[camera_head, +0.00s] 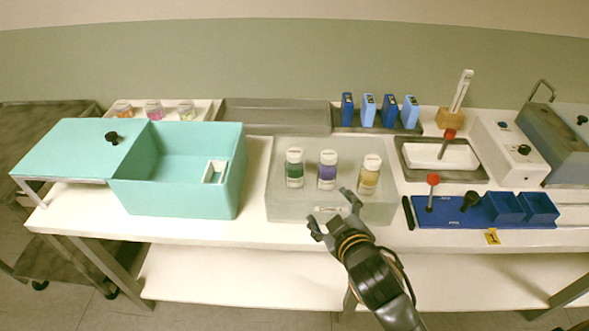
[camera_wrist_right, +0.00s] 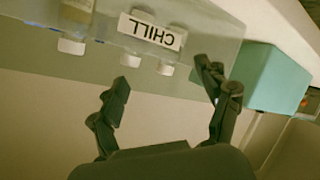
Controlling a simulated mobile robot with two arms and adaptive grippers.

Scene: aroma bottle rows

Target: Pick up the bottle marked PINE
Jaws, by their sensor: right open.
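My right gripper (camera_head: 333,211) is open and empty at the tray's front edge, in front of the bottles. My left gripper is not in view.
A teal box (camera_head: 180,200) stands left of the tray. Three more bottles (camera_head: 154,111) stand on a white tray behind it. To the right are a blue rack (camera_head: 455,218), a white-lined tray (camera_head: 440,155) and grey-white devices (camera_head: 508,150). Blue packs (camera_head: 368,110) stand at the back.

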